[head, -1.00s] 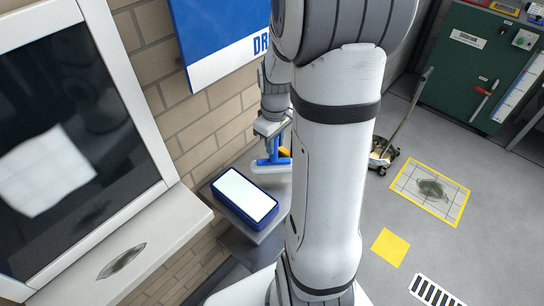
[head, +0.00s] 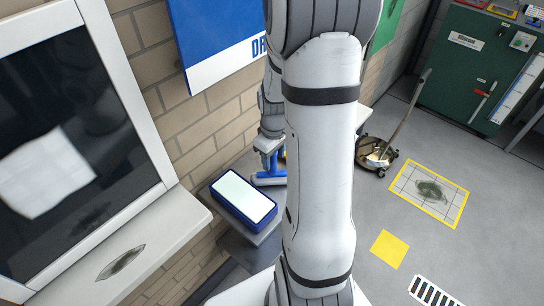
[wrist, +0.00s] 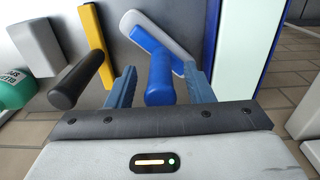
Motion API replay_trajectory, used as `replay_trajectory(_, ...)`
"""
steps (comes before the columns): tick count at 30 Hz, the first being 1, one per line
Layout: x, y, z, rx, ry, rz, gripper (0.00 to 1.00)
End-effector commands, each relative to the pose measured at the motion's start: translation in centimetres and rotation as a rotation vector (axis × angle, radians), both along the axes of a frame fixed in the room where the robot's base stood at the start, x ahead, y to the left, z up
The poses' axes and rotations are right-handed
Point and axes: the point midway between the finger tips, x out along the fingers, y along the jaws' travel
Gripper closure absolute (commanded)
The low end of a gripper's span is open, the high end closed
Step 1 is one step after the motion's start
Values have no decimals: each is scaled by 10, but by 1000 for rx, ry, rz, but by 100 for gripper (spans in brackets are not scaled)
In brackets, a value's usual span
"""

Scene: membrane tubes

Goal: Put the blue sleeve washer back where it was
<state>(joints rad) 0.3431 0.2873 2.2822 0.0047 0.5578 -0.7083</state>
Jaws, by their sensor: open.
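The blue sleeve washer (wrist: 160,78) has a blue grip and a pale grey-blue sleeve bar, seen from above in the wrist view. Its grip stands between my two blue-grey fingers. My gripper (wrist: 160,88) is open around the grip, with a visible gap to the left finger; the right finger is close to the sleeve end. In the head view my gripper (head: 269,150) points down and the washer (head: 270,179) shows blue below it, low over or on the grey shelf. Whether it touches the surface is hard to tell.
A yellow tool (wrist: 93,40) with a black grip, a grey block (wrist: 35,42) and a green bottle (wrist: 14,90) lie left of the fingers. A blue-edged white panel (head: 243,196) is close on the other side. A wheeled bucket (head: 376,153) stands on the floor.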

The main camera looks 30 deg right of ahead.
Motion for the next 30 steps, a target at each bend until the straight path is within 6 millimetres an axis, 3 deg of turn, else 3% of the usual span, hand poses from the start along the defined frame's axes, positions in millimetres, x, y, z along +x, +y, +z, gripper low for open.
replay_trajectory(8, 1, -1, 10, -1, -3, -1, 53)
replay_trajectory(21, -1, -1, 96, -1, -5, -2, 53)
replay_trajectory(30, -6, 7, 126, -4, -14, -15, 53)
